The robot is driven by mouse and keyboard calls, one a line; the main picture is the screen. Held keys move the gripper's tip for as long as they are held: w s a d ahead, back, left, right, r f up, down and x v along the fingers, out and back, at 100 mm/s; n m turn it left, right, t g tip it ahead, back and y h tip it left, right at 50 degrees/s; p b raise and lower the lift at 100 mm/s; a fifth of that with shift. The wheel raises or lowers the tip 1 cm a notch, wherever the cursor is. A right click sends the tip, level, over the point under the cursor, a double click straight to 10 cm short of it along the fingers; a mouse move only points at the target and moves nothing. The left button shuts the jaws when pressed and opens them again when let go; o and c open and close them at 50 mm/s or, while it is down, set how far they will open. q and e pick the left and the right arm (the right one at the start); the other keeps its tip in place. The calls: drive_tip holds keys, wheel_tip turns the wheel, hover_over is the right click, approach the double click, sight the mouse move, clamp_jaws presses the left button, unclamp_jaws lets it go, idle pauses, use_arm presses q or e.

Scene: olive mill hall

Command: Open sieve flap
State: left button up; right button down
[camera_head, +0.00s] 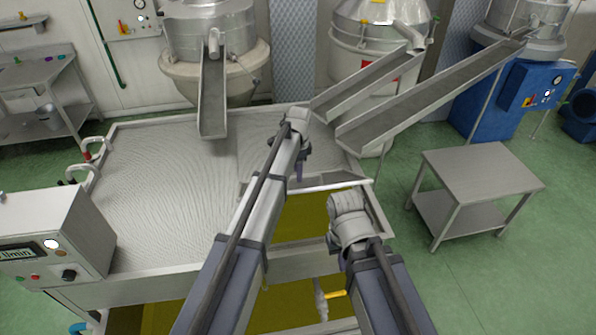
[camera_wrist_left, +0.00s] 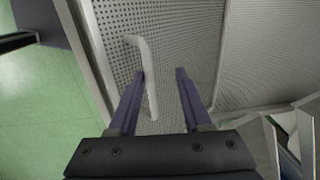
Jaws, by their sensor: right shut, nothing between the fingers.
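The sieve flap (camera_wrist_left: 180,35) shows in the left wrist view as a pale perforated panel with a bent light handle (camera_wrist_left: 148,75). My left gripper (camera_wrist_left: 160,72) is open there, its purple fingers on either side of the handle, with the handle close to the left finger. In the head view my left gripper (camera_head: 299,172) hangs over the right part of the sieve table (camera_head: 170,285), and the arm hides much of the flap area. My right gripper (camera_head: 349,210) is at the table's right end; its fingers are hidden from view.
Metal chutes (camera_head: 420,95) slope down to the table's back right corner, another chute (camera_head: 212,95) to its back. A control box (camera_head: 50,235) stands at the left. A low side table (camera_head: 480,168) is at right, with free green floor around it.

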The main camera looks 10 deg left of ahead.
use_arm(q)
drive_tip(key=shift+f, duration=0.1)
drive_tip(key=s+d+f+t+b, duration=0.1)
drive_tip(key=s+d+f+b, duration=0.1)
drive_tip(key=s+f+b, duration=0.45)
drive_tip(key=s+d+f+b, duration=0.1)
drive_tip(key=s+f+b, duration=0.2)
drive_tip(key=f+b, duration=0.65)
wheel_tip(320, 180, up, 9)
drive_tip(key=s+p, duration=0.2)
drive_tip(key=p, duration=0.6)
drive_tip(key=s+a+f+n+b, duration=0.3)
drive_tip(key=s+f+n, duration=0.1)
drive_tip(key=s+n, duration=0.2)
drive_tip(key=s+a+f+n+g+b, duration=0.1)
drive_tip(key=s+a+f+n+b, duration=0.2)
drive_tip(key=s+n, duration=0.3)
drive_tip(key=shift+s+f+b, duration=0.55)
drive_tip(key=shift+s+b, duration=0.05)
drive_tip(key=shift+s, duration=1)
drive_tip(key=shift+w+d+r, duration=0.1)
